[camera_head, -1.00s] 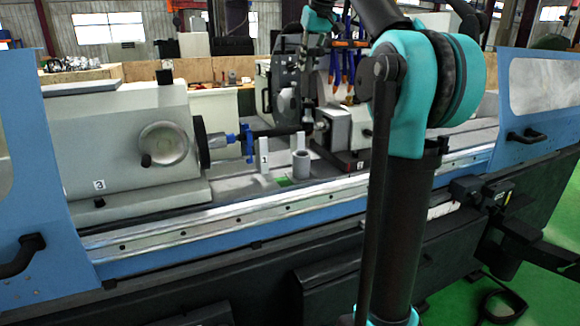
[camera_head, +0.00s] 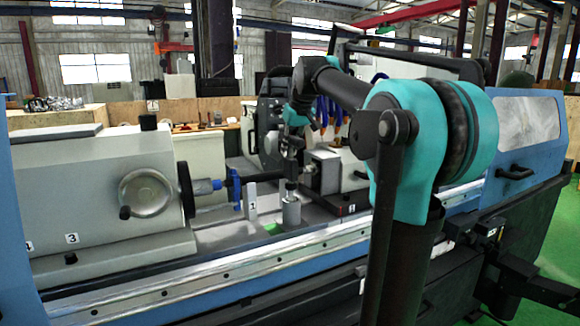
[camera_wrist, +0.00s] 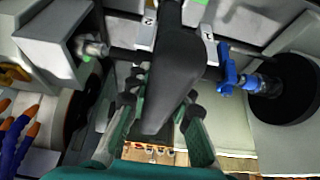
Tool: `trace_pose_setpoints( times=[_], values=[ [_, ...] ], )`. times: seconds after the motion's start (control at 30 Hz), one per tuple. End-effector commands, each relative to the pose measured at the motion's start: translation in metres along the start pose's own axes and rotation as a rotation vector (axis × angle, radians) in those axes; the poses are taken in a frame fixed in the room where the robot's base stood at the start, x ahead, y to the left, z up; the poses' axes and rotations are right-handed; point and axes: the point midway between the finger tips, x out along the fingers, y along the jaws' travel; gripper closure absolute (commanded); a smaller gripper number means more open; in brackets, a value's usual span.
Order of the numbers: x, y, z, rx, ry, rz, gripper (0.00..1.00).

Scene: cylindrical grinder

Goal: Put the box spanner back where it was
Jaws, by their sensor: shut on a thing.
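The box spanner is a long dark grey tool. It fills the middle of the wrist view (camera_wrist: 172,75) between the two teal-and-black fingers, and its far end runs out of the top edge. My gripper (camera_wrist: 160,112) is shut on it. In the head view my gripper (camera_head: 291,150) is small and dark, above a grey cylindrical holder (camera_head: 291,211) on the machine bed. A dark piece of the spanner (camera_head: 291,186) shows at the holder's mouth. I cannot tell how deep it sits in the holder, or whether it touches.
A white V-block marked 1 (camera_head: 251,203) stands just left of the holder. Behind runs a dark horizontal shaft (camera_head: 212,187) with a blue clamp (camera_head: 233,187). The tailstock with its handwheel (camera_head: 147,193) is at left. A grey headstock block (camera_head: 322,172) is close at right.

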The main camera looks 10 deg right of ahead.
Motion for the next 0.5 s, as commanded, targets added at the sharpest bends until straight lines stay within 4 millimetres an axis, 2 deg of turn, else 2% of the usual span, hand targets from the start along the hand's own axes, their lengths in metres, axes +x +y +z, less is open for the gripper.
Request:
trace_pose_setpoints(
  times=[0.1,0.37,0.5],
  values=[
    [0.013,0.0,0.006,0.0,0.001,0.0,1.0],
    [0.028,0.0,0.014,0.0,0.0,0.0,1.0],
    [0.045,0.0,0.022,0.0,0.001,0.0,1.0]
  ],
)
